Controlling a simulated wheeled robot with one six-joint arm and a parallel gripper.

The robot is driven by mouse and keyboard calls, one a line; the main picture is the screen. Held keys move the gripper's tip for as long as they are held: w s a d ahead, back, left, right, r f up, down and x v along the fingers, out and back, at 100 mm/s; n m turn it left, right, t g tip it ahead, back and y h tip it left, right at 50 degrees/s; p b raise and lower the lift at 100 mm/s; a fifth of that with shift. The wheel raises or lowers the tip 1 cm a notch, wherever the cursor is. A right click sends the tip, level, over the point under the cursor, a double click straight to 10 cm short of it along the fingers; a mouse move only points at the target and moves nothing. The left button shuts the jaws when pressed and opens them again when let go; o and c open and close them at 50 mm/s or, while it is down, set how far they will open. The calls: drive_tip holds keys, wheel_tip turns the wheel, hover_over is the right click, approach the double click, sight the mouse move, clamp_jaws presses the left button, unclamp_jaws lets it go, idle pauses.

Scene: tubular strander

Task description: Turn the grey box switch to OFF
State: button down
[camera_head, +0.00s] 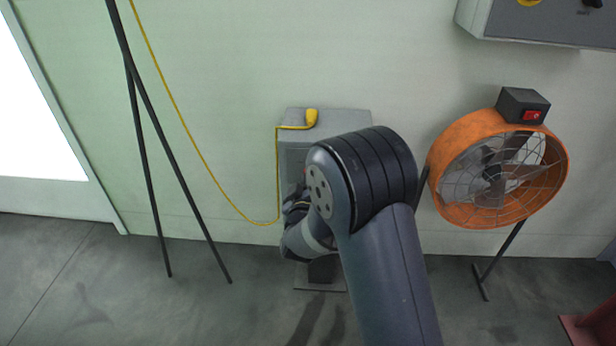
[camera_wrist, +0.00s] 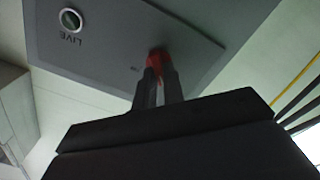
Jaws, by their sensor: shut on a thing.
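A grey box face (camera_wrist: 110,35) fills the upper part of the wrist view. It carries a round ringed lamp or window (camera_wrist: 70,19) marked LIVE, which appears upside down. My gripper (camera_wrist: 158,70) is shut on a small red switch (camera_wrist: 156,56) on that face; the fingers cover most of it, so its setting cannot be read. In the head view, a grey box (camera_head: 355,120) stands against the wall behind my arm. My arm hides much of its front, and the fingertips and switch do not show there.
A yellow cable (camera_head: 183,125) runs to a yellow plug (camera_head: 311,118) at the grey box. A dark tripod (camera_head: 143,140) stands left. An orange fan (camera_head: 490,180) with a red switch stands right. A grey control panel (camera_head: 540,22) hangs upper right.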

idle(0.4)
drive_tip(key=c, duration=1.5)
unclamp_jaws()
drive_tip(key=s+p, duration=0.1)
drive_tip(key=s, duration=1)
drive_tip(key=shift+a+p, duration=0.2)
drive_tip(key=shift+p, duration=0.1)
drive_tip(key=shift+w, duration=0.15)
drive_tip(key=w+b, duration=0.1)
drive_tip(key=w, duration=0.9)
drive_tip(key=shift+w+d+b, duration=0.2)
drive_tip(key=shift+w+b, duration=0.15)
drive_tip(key=shift+b, duration=0.05)
